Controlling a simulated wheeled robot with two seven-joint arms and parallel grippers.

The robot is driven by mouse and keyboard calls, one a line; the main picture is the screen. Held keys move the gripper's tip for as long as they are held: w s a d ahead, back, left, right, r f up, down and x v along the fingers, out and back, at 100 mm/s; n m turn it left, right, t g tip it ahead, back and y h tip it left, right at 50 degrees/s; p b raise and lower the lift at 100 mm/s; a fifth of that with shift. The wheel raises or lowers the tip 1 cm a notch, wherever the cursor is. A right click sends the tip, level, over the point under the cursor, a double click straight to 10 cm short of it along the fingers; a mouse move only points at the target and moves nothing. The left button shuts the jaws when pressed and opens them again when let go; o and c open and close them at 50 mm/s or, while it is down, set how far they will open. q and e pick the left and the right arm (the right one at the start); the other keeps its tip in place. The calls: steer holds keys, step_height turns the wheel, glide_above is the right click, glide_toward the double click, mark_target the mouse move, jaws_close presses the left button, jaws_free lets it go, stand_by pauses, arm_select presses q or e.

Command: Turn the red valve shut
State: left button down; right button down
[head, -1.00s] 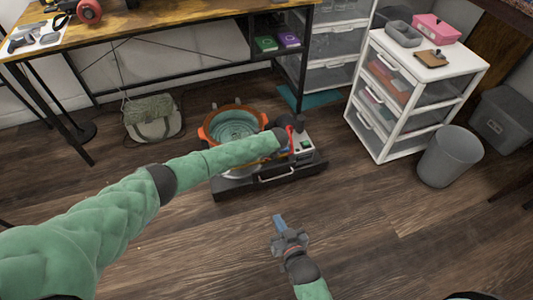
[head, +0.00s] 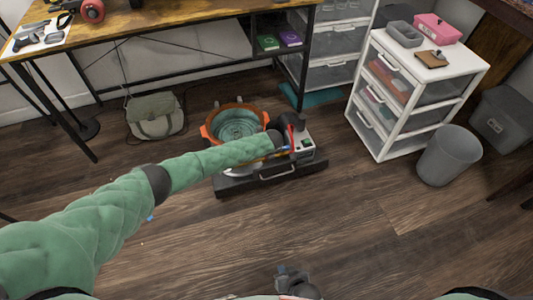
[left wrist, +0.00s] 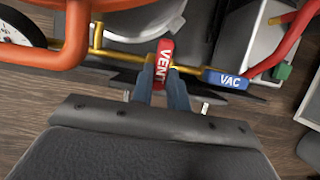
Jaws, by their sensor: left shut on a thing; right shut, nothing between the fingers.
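The red valve handle (left wrist: 163,62), labelled VENT, sits on a thin brass pipe (left wrist: 115,52) in the left wrist view. It lies crosswise to the pipe. My left gripper (left wrist: 161,76) is shut on it, with one finger on each side. A blue handle (left wrist: 228,80) labelled VAC lies along the pipe to the right. In the head view my left arm reaches to the machine with the orange-rimmed pot (head: 237,122), and its hand hides the valve. My right gripper (head: 282,270) is shut and empty near the bottom edge, above the floor.
A red hose (left wrist: 290,45) runs near the blue handle. A workbench (head: 160,40) stands behind the machine. A green-grey bag (head: 155,115) lies to its left. White drawers (head: 385,120) and a grey bin (head: 449,155) stand right. The floor in front is clear.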

arm_select(q)
steer(key=shift+s, duration=0.1)
stand_by(0.3)
steer(key=c, duration=1.4)
jaws_free()
steer(key=shift+o, duration=0.2)
steer(key=shift+r, duration=0.1)
steer(key=a+p+v, duration=0.1)
steer(key=v, duration=0.6)
steer(key=shift+d+r, duration=0.25)
steer(key=shift+d, duration=0.3)
steer(key=shift+s, duration=0.1)
